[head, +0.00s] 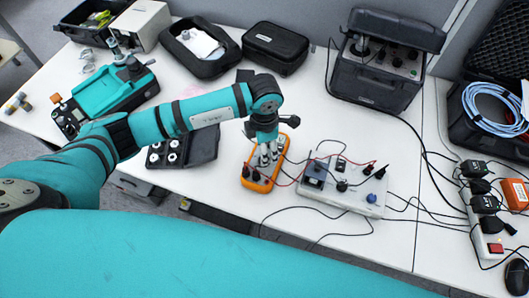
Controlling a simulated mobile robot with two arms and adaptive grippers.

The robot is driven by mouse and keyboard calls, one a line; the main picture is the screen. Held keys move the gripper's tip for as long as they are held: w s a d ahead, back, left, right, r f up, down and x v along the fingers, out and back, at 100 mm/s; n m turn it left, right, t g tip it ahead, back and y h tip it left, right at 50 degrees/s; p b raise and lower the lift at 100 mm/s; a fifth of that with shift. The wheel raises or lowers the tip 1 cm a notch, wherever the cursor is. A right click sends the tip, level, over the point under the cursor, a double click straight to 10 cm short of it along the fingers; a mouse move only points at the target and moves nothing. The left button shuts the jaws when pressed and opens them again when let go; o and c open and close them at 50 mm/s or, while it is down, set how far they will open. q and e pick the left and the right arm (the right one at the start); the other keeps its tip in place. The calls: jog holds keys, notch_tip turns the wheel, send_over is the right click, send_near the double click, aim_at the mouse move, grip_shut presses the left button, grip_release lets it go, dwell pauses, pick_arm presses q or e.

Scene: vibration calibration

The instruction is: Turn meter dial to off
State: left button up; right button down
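The orange-edged handheld meter (249,178) lies on the white table at the middle of the head view. Its long side runs up and to the right, and thin leads run from it. My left gripper (265,158) is over the meter, pointing down at its face. It covers the middle of the meter, so the dial and its setting are hidden. The fingers look near each other, but I cannot tell whether they are shut or touch the dial. My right gripper is not in view.
A grey box with knobs and leads (343,186) stands close right of the meter. A black case with small parts (183,150) lies left. A dark instrument case (379,70) stands behind. Loose cables cross the table's front. A power strip (485,228) is at right.

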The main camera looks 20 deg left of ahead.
pick_arm(q)
notch_tip(320, 180, up, 8)
jog(key=shift+s+f, duration=0.1)
dwell(0.4)
